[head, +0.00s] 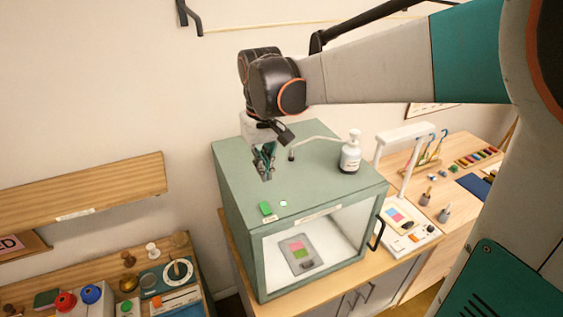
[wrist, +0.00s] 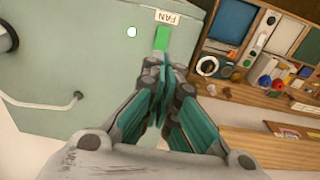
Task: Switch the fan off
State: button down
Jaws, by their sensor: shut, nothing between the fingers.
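The fan switch (head: 265,208) is a small green block on the top of the green cabinet (head: 225,170), near its front left corner. It also shows in the wrist view (wrist: 161,38), beside a white label (wrist: 166,17) reading FAN. A small pale, bright round lamp (head: 283,203) sits next to the switch. My gripper (head: 266,177) is shut and empty, pointing down over the cabinet top, behind the switch in the head view. In the wrist view its fingertips (wrist: 165,62) appear just below the switch and overlap its near end; I cannot tell whether they touch it.
A wooden shelf (head: 90,195) and a cluttered bench are at the left. The cabinet top around the switch is clear.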

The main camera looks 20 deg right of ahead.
aim_at(263, 201)
jog(key=shift+s+r, duration=0.25)
jog(key=shift+r, duration=0.45)
jog(key=shift+s+r, duration=0.25)
jog(key=shift+r, duration=0.45)
jog(key=shift+w+r+t+p, duration=0.2)
jog(key=shift+w+t+p, duration=0.25)
jog(key=shift+p, duration=0.3)
jog(key=shift+f, duration=0.1)
jog(key=f, duration=0.4)
jog(key=w+f+p, duration=0.1)
jog(key=f, duration=0.4)
jog(key=w+f+p, duration=0.1)
jog(key=f, duration=0.3)
jog(key=shift+w+f, duration=0.1)
jog(key=shift+f, duration=0.3)
